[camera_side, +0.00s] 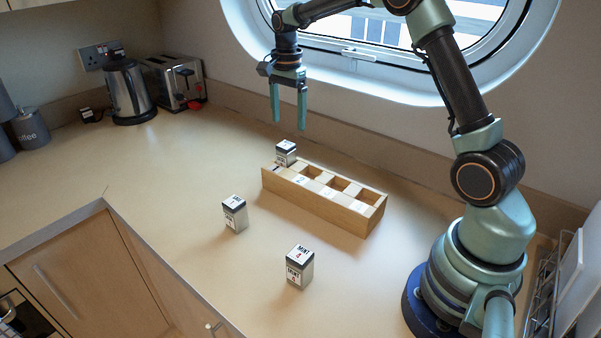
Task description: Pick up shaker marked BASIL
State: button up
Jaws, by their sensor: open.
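Three small white shakers with dark bands are in view. One shaker (286,152) stands in the left end compartment of a wooden rack (318,205). Another shaker (235,213) stands upright on the counter to the left of the rack; its label is too small to read. The nearest shaker (300,267) reads MINT and 4 and stands on the counter in front of the rack. I cannot tell which one is marked BASIL. My gripper (289,126) is open and empty, pointing down, above and apart from the shaker in the rack.
The rack's other compartments look empty, and some numbers show on it. A kettle (130,92) and a toaster (174,82) stand at the back left. A dish rack (545,290) is at the right edge. The counter's left middle is clear.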

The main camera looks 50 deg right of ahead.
aim_at(286, 145)
jog(key=shift+w+a+f, duration=0.15)
jog(key=shift+f, duration=2.05)
jog(key=shift+w+a+f, duration=0.1)
jog(key=shift+a+f, duration=0.05)
jog(key=shift+f, duration=2)
grip_shut()
